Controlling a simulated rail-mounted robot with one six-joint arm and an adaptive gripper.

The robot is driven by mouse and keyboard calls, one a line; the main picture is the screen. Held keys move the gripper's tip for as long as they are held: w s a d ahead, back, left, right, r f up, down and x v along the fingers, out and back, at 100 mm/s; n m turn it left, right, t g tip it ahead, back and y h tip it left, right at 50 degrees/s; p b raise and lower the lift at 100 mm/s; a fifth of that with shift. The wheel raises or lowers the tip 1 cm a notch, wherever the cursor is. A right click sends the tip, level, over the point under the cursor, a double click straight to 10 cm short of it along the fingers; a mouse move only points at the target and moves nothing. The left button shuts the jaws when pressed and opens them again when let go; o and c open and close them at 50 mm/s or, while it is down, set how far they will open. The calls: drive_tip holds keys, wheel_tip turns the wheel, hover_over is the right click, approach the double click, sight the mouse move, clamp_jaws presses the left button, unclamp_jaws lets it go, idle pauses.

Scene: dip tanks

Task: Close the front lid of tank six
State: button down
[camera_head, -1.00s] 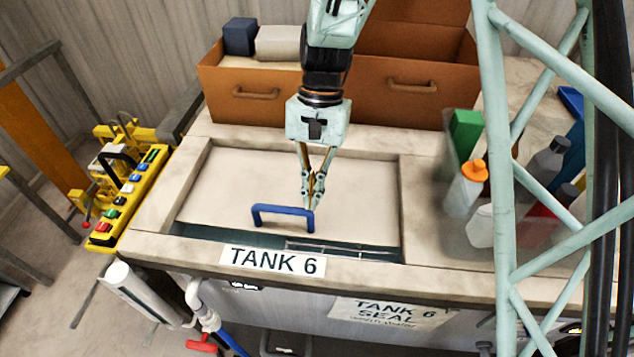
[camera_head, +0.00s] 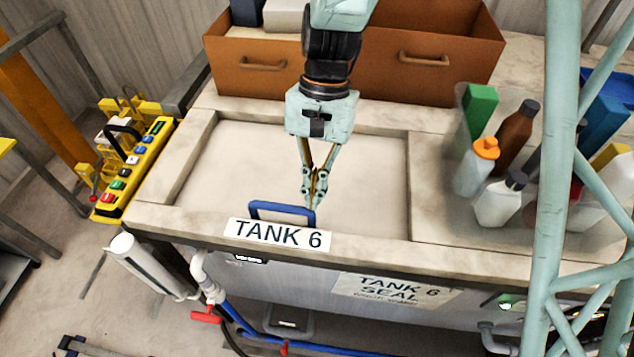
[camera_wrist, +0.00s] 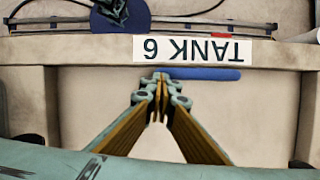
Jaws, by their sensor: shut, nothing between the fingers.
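The pale lid (camera_head: 255,165) of tank six lies in the recess of the stone-coloured counter, and no gap shows along its front edge in the head view. Its blue handle (camera_head: 282,209) stands near the front edge, behind the TANK 6 label (camera_head: 278,234). In the wrist view the handle (camera_wrist: 203,74) runs beside the fingertips, next to the upside-down label (camera_wrist: 195,49). My gripper (camera_head: 314,203) is shut and empty, pointing down at the right end of the handle. Whether it touches the handle I cannot tell.
Brown drawer boxes (camera_head: 420,62) stand at the back of the counter. A tray of bottles (camera_head: 497,200) is at the right. A yellow button panel (camera_head: 135,170) is at the left. A red-handled valve (camera_head: 206,315) is below the front edge.

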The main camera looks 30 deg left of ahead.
drive_tip(key=shift+r, duration=0.1)
drive_tip(key=p+v, duration=0.6)
drive_tip(key=v, duration=0.3)
drive_tip(key=shift+w+r, duration=0.2)
drive_tip(key=shift+r, duration=0.2)
idle(0.9)
drive_tip(key=w+d+r+m+t+y+b, duration=0.15)
drive_tip(key=d+m+y+b, duration=0.55)
drive_tip(key=d, duration=1.6)
drive_tip(key=s+d+r+n+t+h+b, duration=0.2)
drive_tip(key=s+d+b, duration=0.3)
drive_tip(key=d, duration=0.6)
drive_tip(key=s+d+r+n+t+h+b, duration=0.2)
drive_tip(key=s+d+r+t+h+b, duration=0.2)
drive_tip(key=s+d, duration=0.5)
drive_tip(key=shift+d+r+b, duration=0.2)
drive_tip(key=shift+d+b, duration=0.35)
drive_tip(key=shift+d, duration=0.4)
